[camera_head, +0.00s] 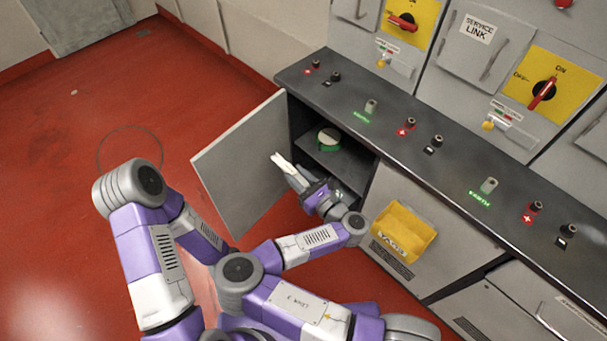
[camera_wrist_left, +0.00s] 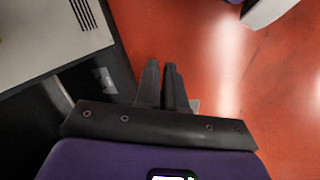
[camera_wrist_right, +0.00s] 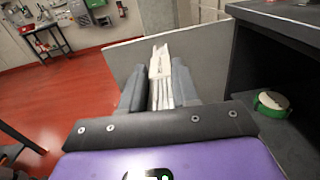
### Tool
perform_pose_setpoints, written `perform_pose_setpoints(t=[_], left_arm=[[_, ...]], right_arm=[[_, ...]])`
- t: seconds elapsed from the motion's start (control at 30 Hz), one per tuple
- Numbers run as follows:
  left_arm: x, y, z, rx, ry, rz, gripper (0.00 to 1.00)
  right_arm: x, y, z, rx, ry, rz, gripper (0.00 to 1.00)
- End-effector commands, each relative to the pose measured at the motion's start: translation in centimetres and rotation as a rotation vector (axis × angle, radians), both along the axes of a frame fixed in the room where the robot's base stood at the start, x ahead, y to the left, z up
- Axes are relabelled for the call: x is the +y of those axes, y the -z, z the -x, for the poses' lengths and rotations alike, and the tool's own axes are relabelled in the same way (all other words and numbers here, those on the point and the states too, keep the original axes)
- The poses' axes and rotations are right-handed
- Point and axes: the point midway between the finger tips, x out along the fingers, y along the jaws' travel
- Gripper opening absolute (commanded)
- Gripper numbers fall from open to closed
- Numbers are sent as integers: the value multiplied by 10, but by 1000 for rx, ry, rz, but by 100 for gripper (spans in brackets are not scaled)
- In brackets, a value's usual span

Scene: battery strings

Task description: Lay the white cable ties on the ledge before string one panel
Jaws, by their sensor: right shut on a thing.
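A bundle of white cable ties (camera_wrist_right: 160,80) stands between the fingers of my right gripper (camera_wrist_right: 158,90), which is shut on it. In the head view the ties (camera_head: 281,162) stick out past the fingertips of the right gripper (camera_head: 294,177), in front of the open cabinet and below the ledge. The dark ledge (camera_head: 462,162) runs along the foot of the panels. I cannot tell which panel is string one. My left gripper (camera_wrist_left: 162,85) shows in its wrist view with its fingers close together and nothing between them; the head view does not show it.
The open cabinet door (camera_head: 240,165) stands left of the right gripper. A green and white tape roll (camera_head: 329,138) lies on the shelf inside. Red and black terminals and green-labelled posts stand along the ledge, with bare stretches between. A yellow bin (camera_head: 403,230) hangs on the cabinet front.

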Motion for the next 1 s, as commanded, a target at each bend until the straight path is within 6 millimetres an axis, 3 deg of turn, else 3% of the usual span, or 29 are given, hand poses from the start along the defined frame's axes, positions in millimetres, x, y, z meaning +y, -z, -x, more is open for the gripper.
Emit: perform_pose_setpoints(t=[0.03,0.17,0.3,0.47,0.77,1.0], left_arm=[[-1,0,-3,-6,13,1,17],[-5,-1,-22,-50,130,9,37],[-13,-8,-65,-150,416,14,56],[-19,-30,-125,-287,842,-4,56],[-14,-107,-223,-458,1623,-107,56],[4,-202,-281,-464,2189,-205,56]], right_arm=[[1,0,0,-1,-9,1,1],[2,0,0,-1,-16,1,1],[2,0,0,-1,-14,1,1],[2,0,0,-1,-13,1,1],[2,-1,0,-1,-13,0,1],[2,-1,0,-1,-13,0,1]])
